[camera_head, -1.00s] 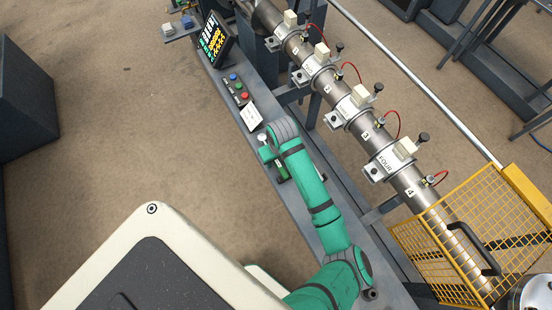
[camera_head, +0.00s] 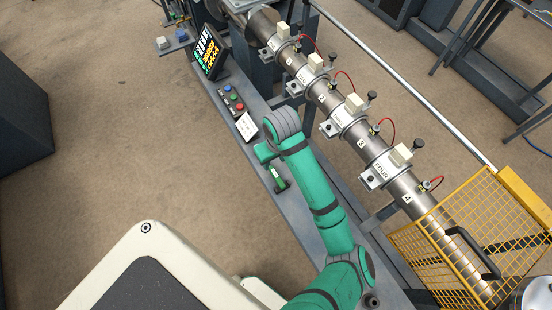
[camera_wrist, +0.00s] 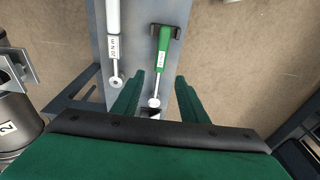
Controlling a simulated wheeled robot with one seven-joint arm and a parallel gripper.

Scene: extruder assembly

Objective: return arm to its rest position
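My gripper (camera_wrist: 158,77) has its two green fingers spread apart in the wrist view, with nothing held between them. A green-handled tool (camera_wrist: 165,48) with a thin metal shaft lies on the grey bench ledge, its shaft tip showing between the fingers. A white-handled tool (camera_wrist: 113,35) marked 20 N·m lies to its left. In the head view my green arm is bent over the ledge, its end near the green tool (camera_head: 279,179). The fingers are small and partly hidden there, and I cannot make out the white tool.
The extruder barrel (camera_head: 345,120) with several clamps and red wires runs along the right of the ledge. A yellow mesh guard (camera_head: 475,240) stands lower right. A control screen (camera_head: 210,52), a button box (camera_head: 231,99) and a white card (camera_head: 246,127) sit farther up the ledge.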

